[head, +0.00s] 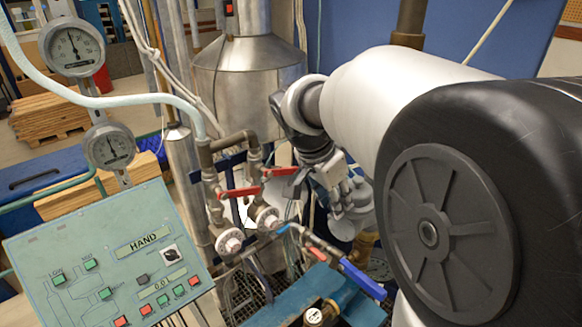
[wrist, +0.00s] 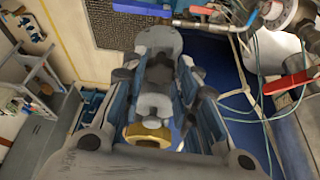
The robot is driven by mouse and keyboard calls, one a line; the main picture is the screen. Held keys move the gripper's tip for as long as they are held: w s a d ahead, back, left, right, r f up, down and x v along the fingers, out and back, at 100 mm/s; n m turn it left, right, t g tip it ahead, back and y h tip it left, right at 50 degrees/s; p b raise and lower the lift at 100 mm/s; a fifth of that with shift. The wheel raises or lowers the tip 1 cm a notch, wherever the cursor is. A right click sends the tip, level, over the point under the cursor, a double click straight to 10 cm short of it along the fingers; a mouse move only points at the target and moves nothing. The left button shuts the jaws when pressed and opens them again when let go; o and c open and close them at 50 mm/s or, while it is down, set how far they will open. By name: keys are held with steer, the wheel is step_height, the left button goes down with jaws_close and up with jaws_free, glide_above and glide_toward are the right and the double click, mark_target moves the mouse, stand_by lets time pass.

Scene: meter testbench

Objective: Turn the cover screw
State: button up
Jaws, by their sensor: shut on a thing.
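My gripper (head: 335,178) is at the grey flanged meter body (head: 357,213), right of the red-handled valves in the head view. In the wrist view my gripper (wrist: 160,78) is closed, with one finger on each side of a grey part, which appears to be the cover screw (wrist: 154,104). A rounded grey body (wrist: 158,40) lies beyond it, and a brass ring (wrist: 147,134) shows nearer the camera. The contact is small and partly hidden by the fingers, so the screw's turn angle cannot be told.
Red valve levers (head: 240,192) and a blue lever (head: 362,280) stand close to the left and below my gripper. A green control panel (head: 110,262) and two round gauges (head: 73,46) are at the left. A steel tank (head: 250,75) stands behind.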

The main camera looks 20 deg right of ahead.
steer(key=shift+f+n+t+b, duration=0.15)
steer(key=shift+n+t+b, duration=0.25)
steer(key=shift+n+b, duration=0.45)
steer(key=n, duration=0.1)
steer(key=n+t+b, duration=0.1)
steer(key=n, duration=0.1)
steer(key=shift+s+d+y, duration=0.1)
steer(key=shift+s+y, duration=0.1)
steer(key=shift+y, duration=0.1)
steer(key=o, duration=1.1)
steer(key=shift+c, duration=0.2)
steer(key=shift+r, duration=0.25)
steer(key=v, duration=1.2)
steer(key=shift+f, duration=0.1)
